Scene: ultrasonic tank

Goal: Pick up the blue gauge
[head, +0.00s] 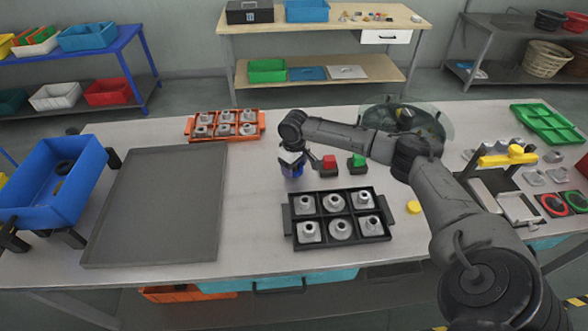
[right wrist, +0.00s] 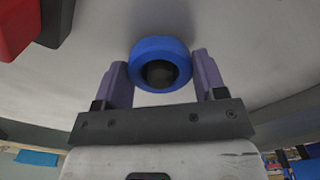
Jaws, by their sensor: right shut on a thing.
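The blue gauge (head: 292,172) is a small round piece at the end of my right arm, near the middle of the table. In the right wrist view it shows as a blue ring with a dark centre (right wrist: 160,48), between the two purple fingers. My right gripper (right wrist: 160,75) is shut on it. In the head view the gripper (head: 291,160) is small and partly hidden by my wrist. I cannot tell whether the gauge touches the table. My left gripper is not in view.
A black tray of grey parts (head: 290,228) is in front; an orange tray (head: 189,133) lies behind left. A large grey tray (head: 150,210) and a blue bin (head: 45,205) are left.

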